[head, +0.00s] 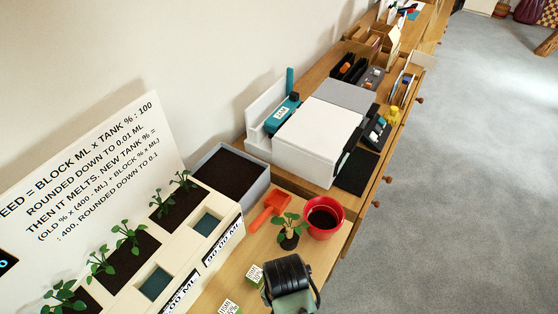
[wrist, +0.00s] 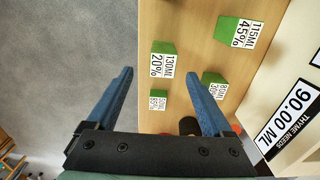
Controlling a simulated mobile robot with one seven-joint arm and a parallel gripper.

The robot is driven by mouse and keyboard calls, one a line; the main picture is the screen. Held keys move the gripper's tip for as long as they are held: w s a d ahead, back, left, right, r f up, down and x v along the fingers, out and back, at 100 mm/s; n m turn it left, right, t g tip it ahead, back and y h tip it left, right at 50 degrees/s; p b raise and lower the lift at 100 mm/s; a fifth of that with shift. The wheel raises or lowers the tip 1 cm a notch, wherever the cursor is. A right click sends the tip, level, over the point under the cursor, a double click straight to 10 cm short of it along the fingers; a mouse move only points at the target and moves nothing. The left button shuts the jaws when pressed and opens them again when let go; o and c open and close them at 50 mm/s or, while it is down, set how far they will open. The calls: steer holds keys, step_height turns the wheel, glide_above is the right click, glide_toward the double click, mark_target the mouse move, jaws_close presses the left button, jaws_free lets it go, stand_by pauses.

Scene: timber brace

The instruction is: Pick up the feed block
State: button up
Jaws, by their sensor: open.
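Several green feed blocks with white labels lie on the wooden tabletop. In the wrist view one reads 115ML 45% (wrist: 240,32) at the upper right, and one reads 130ML 20% (wrist: 163,64) near the middle. A third (wrist: 213,86), apparently 30%, is partly hidden by the right finger. A smaller-looking one (wrist: 157,102) lies between the fingers, its label hard to read. My gripper (wrist: 160,78) is open and empty, with its blue fingers apart above the table edge. Two blocks show in the head view, one beside my arm (head: 254,273) and one lower (head: 229,307).
A white planter (head: 160,262) with seedlings and 90.00 ML labels stands at the left before a sign (head: 90,170). A potted seedling (head: 289,240), red pot (head: 324,216), orange scoop (head: 270,210) and soil tray (head: 229,175) stand behind. A white printer-like box (head: 318,140) is farther back.

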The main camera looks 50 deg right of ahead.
steer(key=f, duration=0.9)
steer(key=shift+w+f, duration=0.2)
steer(key=shift+f, duration=0.1)
steer(key=shift+c, duration=0.3)
jaws_close()
